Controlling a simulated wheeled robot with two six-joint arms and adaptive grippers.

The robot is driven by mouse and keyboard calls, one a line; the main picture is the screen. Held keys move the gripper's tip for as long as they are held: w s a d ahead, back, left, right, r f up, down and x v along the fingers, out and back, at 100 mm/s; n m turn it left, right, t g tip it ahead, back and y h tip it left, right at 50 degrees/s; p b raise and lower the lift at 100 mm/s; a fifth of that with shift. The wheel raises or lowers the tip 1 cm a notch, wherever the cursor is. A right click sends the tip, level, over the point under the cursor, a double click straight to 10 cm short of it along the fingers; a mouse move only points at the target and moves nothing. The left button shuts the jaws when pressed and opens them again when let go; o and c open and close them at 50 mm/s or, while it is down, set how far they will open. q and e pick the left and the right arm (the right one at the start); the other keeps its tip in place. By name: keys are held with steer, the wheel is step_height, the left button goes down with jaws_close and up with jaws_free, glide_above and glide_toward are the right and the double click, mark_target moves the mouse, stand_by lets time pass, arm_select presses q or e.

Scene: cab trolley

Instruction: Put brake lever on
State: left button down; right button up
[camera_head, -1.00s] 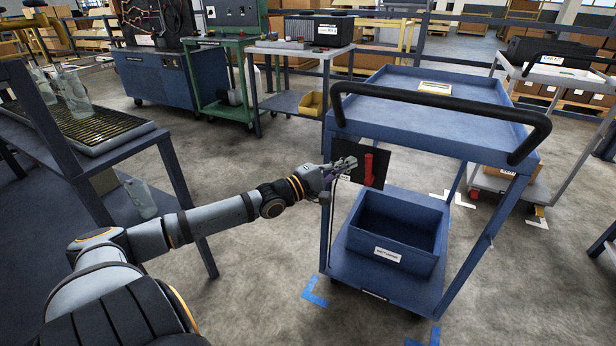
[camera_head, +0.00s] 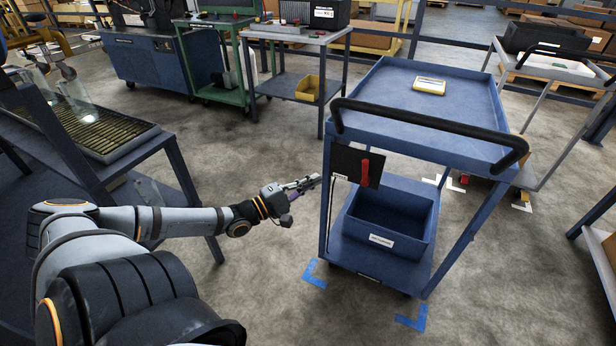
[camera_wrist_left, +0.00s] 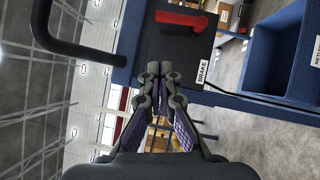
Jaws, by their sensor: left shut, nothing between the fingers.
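The red brake lever (camera_head: 365,172) stands upright on a black panel (camera_head: 346,160) at the left front post of the blue trolley (camera_head: 420,137). In the left wrist view the lever (camera_wrist_left: 182,20) lies sideways near the top, on the panel (camera_wrist_left: 160,48) with a BRAKE label (camera_wrist_left: 203,71). My left gripper (camera_head: 318,180) is shut and empty, to the left of the panel and apart from the lever. Its closed fingers (camera_wrist_left: 160,70) show in the left wrist view, pointing at the panel's edge. My right gripper is not in view.
A blue bin (camera_head: 382,242) sits on the trolley's lower shelf. A black handle (camera_head: 430,125) runs along the trolley's near top edge. A yellow-and-white device (camera_head: 429,86) lies on the top tray. A dark bench (camera_head: 90,150) stands at left. Blue floor marks (camera_head: 411,319) lie near the trolley.

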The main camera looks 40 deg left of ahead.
arm_select(q)
steer(key=shift+s+a, duration=0.15)
steer(key=shift+s, duration=0.35)
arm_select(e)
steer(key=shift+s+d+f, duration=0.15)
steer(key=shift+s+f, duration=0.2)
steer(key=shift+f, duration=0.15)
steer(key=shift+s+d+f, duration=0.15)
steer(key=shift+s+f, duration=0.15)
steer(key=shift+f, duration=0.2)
